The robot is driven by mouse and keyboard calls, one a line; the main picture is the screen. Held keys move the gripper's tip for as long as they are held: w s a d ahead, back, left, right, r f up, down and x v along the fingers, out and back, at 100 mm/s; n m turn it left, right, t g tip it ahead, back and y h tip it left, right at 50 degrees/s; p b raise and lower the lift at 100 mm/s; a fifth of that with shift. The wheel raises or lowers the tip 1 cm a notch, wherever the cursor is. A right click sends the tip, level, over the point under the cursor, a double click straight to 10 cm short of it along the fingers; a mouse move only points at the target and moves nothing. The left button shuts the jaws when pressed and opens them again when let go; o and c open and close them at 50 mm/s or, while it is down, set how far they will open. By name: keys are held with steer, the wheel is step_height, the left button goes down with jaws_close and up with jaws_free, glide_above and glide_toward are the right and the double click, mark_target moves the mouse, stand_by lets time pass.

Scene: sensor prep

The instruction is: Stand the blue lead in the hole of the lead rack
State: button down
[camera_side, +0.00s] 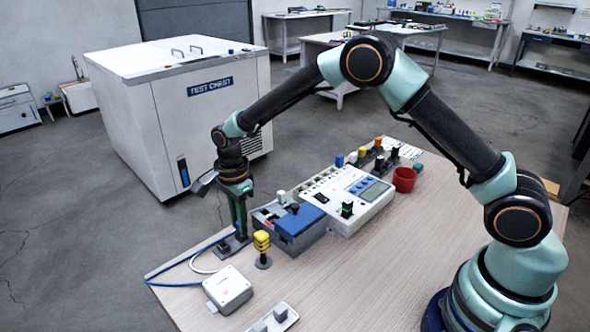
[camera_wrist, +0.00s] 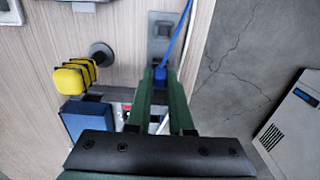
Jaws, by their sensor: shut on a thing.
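The blue lead (camera_wrist: 161,73) shows in the wrist view between my green fingertips, its cable (camera_wrist: 183,25) running up and away. My gripper (camera_wrist: 160,82) is shut on its plug end. In the side view my gripper (camera_side: 241,230) points down over a grey plate with raised blocks, which looks like the lead rack (camera_side: 225,249), at the table's far left edge. The rack (camera_wrist: 163,48) also shows in the wrist view just beyond the fingertips. The plug's tip and the hole under it are hidden, so I cannot tell whether it is in the hole.
A yellow and black stacked post (camera_side: 262,249) stands close beside the rack. A grey unit with a blue block (camera_side: 300,226) and a white instrument (camera_side: 345,196) stand to the right. A white box (camera_side: 228,290) sits in front. A red cup (camera_side: 404,180) is farther right.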

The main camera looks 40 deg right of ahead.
steer(key=shift+f, duration=0.2)
stand_by(0.6)
steer(key=c, duration=0.7)
jaws_free()
steer(key=shift+o, duration=0.7)
steer(key=shift+r, duration=3.5)
